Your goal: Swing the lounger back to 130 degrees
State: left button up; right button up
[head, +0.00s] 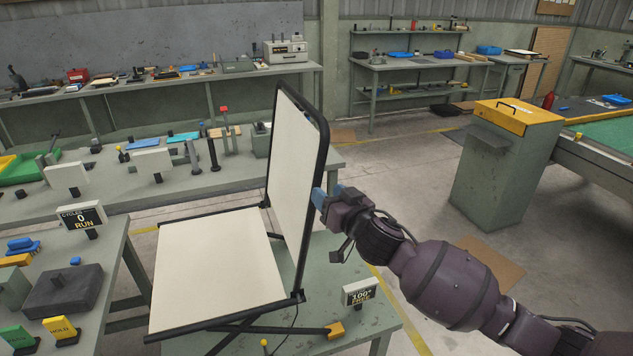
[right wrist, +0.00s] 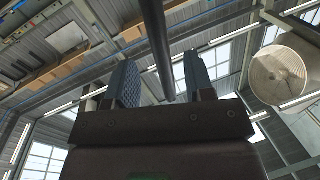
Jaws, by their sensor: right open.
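The lounger has a cream seat panel (head: 215,265) lying flat and a cream back panel (head: 290,160) in a black tube frame, standing nearly upright. A small display (head: 360,292) beside it reads 100° and what looks like FREE. My right gripper (head: 326,194) is at the right side rail of the back, about mid-height. In the right wrist view its jaws (right wrist: 162,78) are open, with the dark tube (right wrist: 155,40) running between the fingers; I cannot tell whether it touches either one. My left gripper is not in view.
The lounger stands on a green table (head: 375,318). A sign (head: 82,216) at left reads CYCLES 0 RUN, near green and yellow HOLD blocks (head: 61,329). A workbench (head: 190,185) with small items stands behind the lounger. A cabinet with a yellow top (head: 505,165) stands at right, with open floor before it.

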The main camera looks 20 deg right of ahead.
aim_at(316, 183)
jog(key=shift+x, duration=2.95)
jog(key=shift+c, duration=0.2)
grip_shut()
